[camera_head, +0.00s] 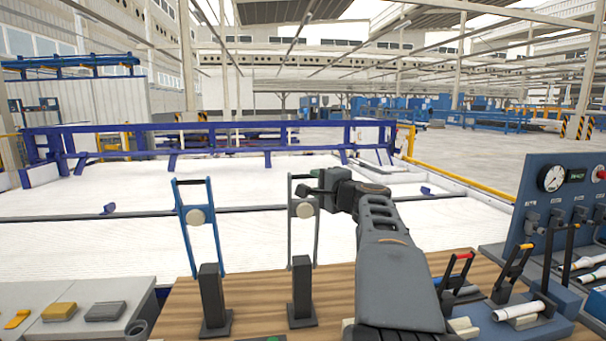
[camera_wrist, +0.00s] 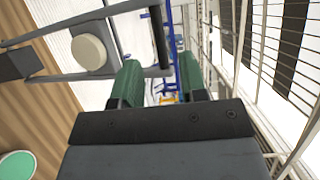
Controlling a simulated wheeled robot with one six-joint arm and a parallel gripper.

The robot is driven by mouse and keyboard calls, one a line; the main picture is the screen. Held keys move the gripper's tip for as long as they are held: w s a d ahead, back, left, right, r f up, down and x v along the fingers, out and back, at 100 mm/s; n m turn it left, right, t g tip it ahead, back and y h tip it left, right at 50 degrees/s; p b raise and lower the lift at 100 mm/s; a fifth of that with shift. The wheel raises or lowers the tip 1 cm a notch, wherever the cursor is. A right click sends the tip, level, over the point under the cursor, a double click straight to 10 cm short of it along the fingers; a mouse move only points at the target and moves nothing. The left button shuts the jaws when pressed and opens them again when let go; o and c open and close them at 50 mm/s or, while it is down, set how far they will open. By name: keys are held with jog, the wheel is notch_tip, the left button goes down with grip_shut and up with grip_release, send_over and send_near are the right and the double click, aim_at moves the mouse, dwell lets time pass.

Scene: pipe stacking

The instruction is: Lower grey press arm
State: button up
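The grey press arm (camera_head: 317,233) stands upright on a dark post (camera_head: 302,285) in the head view, with a cream round disc and a dark top handle. In the wrist view its grey frame (camera_wrist: 70,27) and disc (camera_wrist: 88,52) are at the upper left. Its black handle bar (camera_wrist: 160,38) lines up with the gap between my green fingers. My gripper (camera_wrist: 160,72) is open, fingers apart, with no clear contact on the bar. In the head view my gripper (camera_head: 303,190) is beside the top of the grey arm, its fingertips hard to make out.
A blue press arm (camera_head: 187,238) stands upright to the left on its own dark post (camera_head: 212,295). Both posts stand on a wooden table (camera_head: 262,295). A blue control panel (camera_head: 550,200) with gauges and levers is at the right. A grey box (camera_head: 75,318) is at the lower left.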

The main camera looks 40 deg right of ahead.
aim_at(305, 177)
jog(key=shift+w+d+f+p, duration=0.1)
jog(key=shift+w+p, duration=0.35)
jog(key=shift+w, duration=1.35)
jog(key=shift+w+d+p, duration=0.1)
jog(key=shift+w+p, duration=0.35)
jog(key=shift+w, duration=1.35)
grip_shut()
